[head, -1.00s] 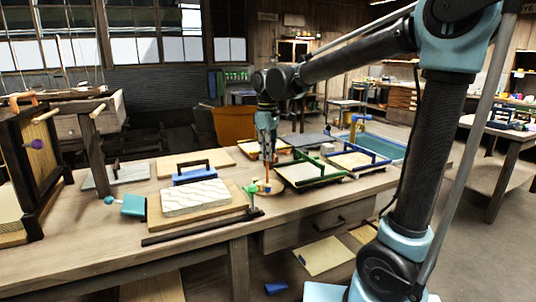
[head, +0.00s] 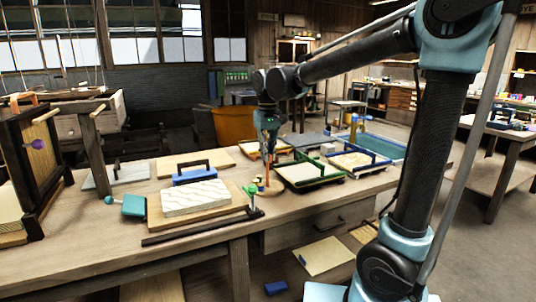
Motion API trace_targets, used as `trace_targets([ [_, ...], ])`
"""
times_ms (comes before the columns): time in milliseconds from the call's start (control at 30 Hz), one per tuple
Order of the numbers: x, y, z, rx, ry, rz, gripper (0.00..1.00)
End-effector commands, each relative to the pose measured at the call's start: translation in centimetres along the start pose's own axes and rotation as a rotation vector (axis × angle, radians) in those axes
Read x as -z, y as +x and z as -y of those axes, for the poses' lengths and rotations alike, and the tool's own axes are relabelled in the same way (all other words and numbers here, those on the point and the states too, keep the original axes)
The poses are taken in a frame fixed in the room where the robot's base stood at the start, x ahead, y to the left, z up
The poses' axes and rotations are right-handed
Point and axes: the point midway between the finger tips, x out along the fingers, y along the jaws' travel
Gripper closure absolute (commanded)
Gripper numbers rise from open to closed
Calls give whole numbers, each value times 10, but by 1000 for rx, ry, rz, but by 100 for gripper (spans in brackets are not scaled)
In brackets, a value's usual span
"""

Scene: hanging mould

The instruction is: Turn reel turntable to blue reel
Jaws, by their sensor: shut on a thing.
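The reel turntable (head: 274,191) is a small round wooden disc on the bench, right of the white block. A thin orange-brown upright post (head: 267,178) stands on it below my gripper (head: 267,162). My gripper points down and is shut on this post, as far as the small view shows. A small orange piece (head: 260,184) sits on the disc's left side. A green knob (head: 252,188) stands just left of the disc. I cannot pick out the blue reel for certain; reels behind the fingers may be hidden.
A dark rail (head: 203,229) runs along the bench front.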

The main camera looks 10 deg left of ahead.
Motion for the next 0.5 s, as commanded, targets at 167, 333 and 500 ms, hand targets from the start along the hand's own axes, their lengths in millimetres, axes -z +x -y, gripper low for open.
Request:
trace_targets([
  [167, 2, -1, -2, -4, 15, -4, 100],
  [333, 2, -1, -2, -4, 16, -4, 100],
  [500, 2, 0, -2, -4, 15, -4, 81],
])
